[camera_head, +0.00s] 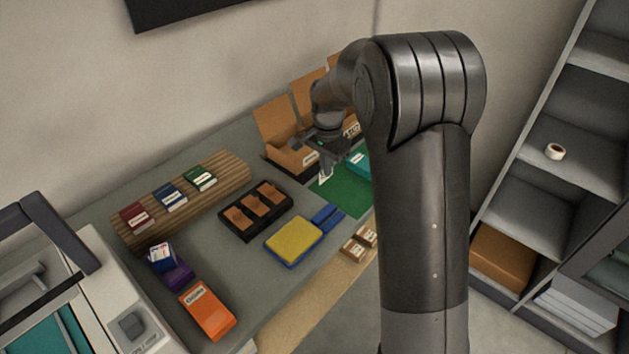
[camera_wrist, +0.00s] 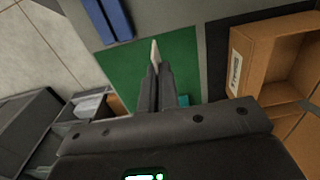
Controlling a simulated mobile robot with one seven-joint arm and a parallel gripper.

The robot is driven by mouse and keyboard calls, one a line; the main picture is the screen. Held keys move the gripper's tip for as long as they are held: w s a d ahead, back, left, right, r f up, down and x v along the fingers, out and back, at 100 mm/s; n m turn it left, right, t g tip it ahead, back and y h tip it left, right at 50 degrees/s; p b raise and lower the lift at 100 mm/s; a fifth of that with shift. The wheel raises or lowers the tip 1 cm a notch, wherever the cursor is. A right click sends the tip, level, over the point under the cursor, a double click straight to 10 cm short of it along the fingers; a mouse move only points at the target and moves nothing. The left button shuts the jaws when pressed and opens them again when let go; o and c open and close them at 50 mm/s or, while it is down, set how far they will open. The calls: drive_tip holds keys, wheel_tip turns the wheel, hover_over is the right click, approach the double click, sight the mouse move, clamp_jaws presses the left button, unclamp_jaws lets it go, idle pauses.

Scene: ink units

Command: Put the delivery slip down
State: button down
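The delivery slip (camera_wrist: 155,53) is a thin white piece seen nearly edge-on at my fingertips in the wrist view. My gripper (camera_wrist: 157,72) is shut on it, with the slip sticking out past the fingers. In the head view the slip (camera_head: 325,173) hangs below my gripper (camera_head: 324,160), over the green mat (camera_head: 347,199). The green mat (camera_wrist: 113,72) also lies behind the slip in the wrist view. I cannot tell whether the slip touches the mat. Part of the mat is hidden by my arm.
Open cardboard boxes (camera_head: 278,125) stand behind the mat. A teal item (camera_head: 357,162) lies on the mat's far part. Blue bars (camera_head: 327,216), a yellow-topped pad (camera_head: 293,241) and a black tray (camera_head: 229,221) are nearby. The mat's near part is clear.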

drive_tip(key=a+f, duration=0.1)
drive_tip(key=w+a+f, duration=0.1)
drive_tip(key=a, duration=0.1)
drive_tip(key=shift+w, duration=0.1)
drive_tip(key=shift+f, duration=2)
drive_tip(key=c, duration=2.1)
unclamp_jaws()
drive_tip(key=shift+f, duration=0.1)
drive_tip(key=shift+c, duration=0.2)
drive_tip(key=o, duration=0.4)
drive_tip(key=shift+o, duration=0.2)
